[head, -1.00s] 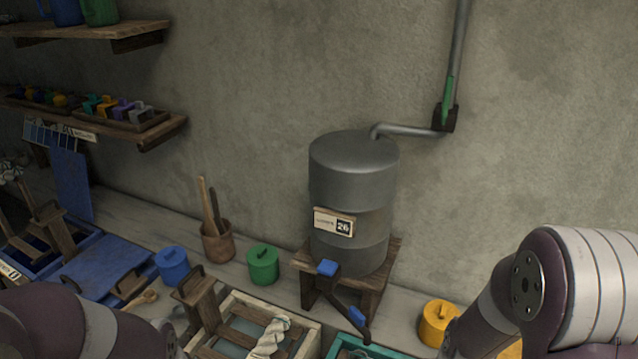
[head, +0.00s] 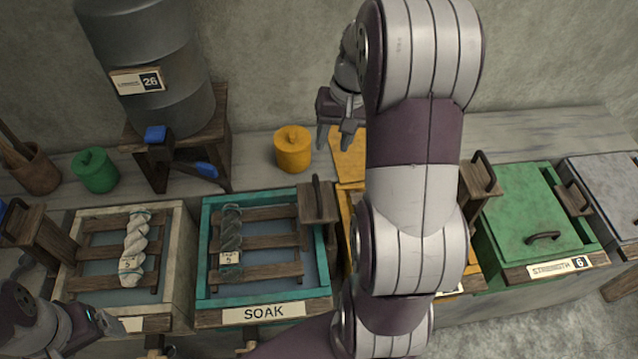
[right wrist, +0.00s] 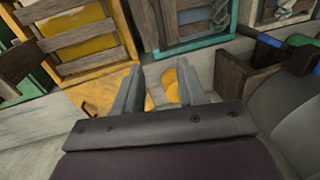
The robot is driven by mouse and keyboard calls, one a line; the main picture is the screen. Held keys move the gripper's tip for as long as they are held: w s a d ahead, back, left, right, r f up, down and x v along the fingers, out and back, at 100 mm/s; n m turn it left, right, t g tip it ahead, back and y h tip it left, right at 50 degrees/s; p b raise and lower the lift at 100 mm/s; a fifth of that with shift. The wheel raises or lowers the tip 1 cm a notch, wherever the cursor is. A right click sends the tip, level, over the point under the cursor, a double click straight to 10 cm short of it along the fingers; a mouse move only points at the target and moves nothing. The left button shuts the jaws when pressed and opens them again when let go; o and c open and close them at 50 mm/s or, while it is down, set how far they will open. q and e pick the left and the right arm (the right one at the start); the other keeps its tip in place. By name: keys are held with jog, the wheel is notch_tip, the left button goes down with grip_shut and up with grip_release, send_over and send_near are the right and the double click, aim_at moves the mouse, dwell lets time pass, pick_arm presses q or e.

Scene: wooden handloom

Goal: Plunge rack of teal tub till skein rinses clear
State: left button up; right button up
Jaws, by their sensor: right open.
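The teal tub (head: 208,292) with a SOAK label stands in the row in the head view. Its slatted wooden rack (head: 265,241) carries a dark grey-teal twisted skein (head: 231,228) with a small tag, over murky liquid. A wooden handle post (head: 318,202) stands at the rack's right end. The right wrist view also shows the teal tub (right wrist: 196,46) at the top. My right gripper (head: 335,140) is open and empty, behind the tub row above the back ledge, near the yellow canister. My left gripper (head: 105,322) is at lower left, in front of the pale tub; its jaws are unclear.
A pale tub (head: 180,270) with a white skein (head: 134,250) stands left of the teal one. My right arm hides much of the yellow tub. A yellow canister (head: 293,149), a metal drum (head: 155,60) and a green-lidded tub (head: 528,215) stand nearby.

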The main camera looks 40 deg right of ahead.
aim_at(318, 187)
jog(key=a+f, duration=0.1)
jog(key=f, duration=0.2)
jog(key=a+f, duration=0.1)
jog(key=f, duration=0.3)
jog(key=a+f, duration=0.1)
jog(key=f, duration=0.3)
jog(key=shift+w+f+b, duration=0.2)
jog(key=shift+b, duration=0.1)
jog(key=shift+a+f, duration=0.1)
jog(key=shift+f, duration=0.25)
grip_shut()
jog(key=shift+r, duration=0.1)
